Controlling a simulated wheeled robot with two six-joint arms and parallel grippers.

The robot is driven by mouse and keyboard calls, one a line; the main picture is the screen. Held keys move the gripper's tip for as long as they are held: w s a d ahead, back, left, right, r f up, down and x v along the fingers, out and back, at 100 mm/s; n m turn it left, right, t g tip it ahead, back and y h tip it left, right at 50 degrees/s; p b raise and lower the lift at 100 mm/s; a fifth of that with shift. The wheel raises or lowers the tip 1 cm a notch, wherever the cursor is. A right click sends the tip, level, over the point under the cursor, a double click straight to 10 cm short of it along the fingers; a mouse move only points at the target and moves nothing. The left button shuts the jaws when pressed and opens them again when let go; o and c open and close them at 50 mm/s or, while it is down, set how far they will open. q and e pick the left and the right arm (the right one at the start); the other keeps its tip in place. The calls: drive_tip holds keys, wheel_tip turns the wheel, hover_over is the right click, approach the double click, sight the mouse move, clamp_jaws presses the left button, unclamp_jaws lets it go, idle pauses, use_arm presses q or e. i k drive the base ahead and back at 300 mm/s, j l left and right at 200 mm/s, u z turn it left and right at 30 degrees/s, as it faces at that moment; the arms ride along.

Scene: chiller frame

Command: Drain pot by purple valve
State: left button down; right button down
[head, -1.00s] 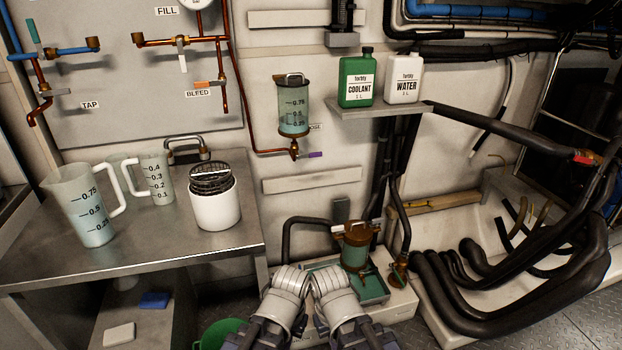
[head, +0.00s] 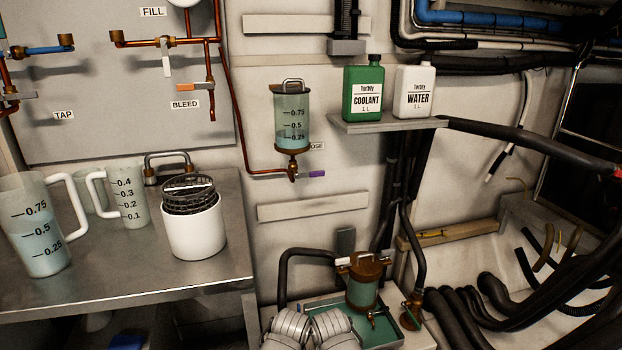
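The clear wall pot (head: 292,118) with a brown lid and a handle hangs on the panel at centre. A label beside the pot is partly hidden and ends in "OSE". Two pale rounded parts of my arms show at the bottom edge, well below the valve. Neither gripper's fingers are in view.
A metal bench (head: 150,276) at left holds a large jug (head: 36,262) with bluish liquid, smaller jugs and a white canister (head: 193,232). Green coolant (head: 363,90) and white water (head: 413,92) bottles stand on a shelf (head: 388,124). A brown-capped filter vessel (head: 362,290) sits below. Black hoses fill the right.

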sight(317, 173)
drive_tip(key=i, duration=0.15)
drive_tip(key=i+l, duration=0.1)
drive_tip(key=l, duration=1.15)
drive_tip(key=i+l, duration=0.15)
drive_tip(key=l, duration=0.45)
drive_tip(key=i+l, duration=0.1)
drive_tip(key=l, duration=1.1)
drive_tip(key=i+l, duration=0.15)
drive_tip(key=l, duration=0.5)
drive_tip(key=l+u, duration=0.2)
drive_tip(key=u, duration=2.05)
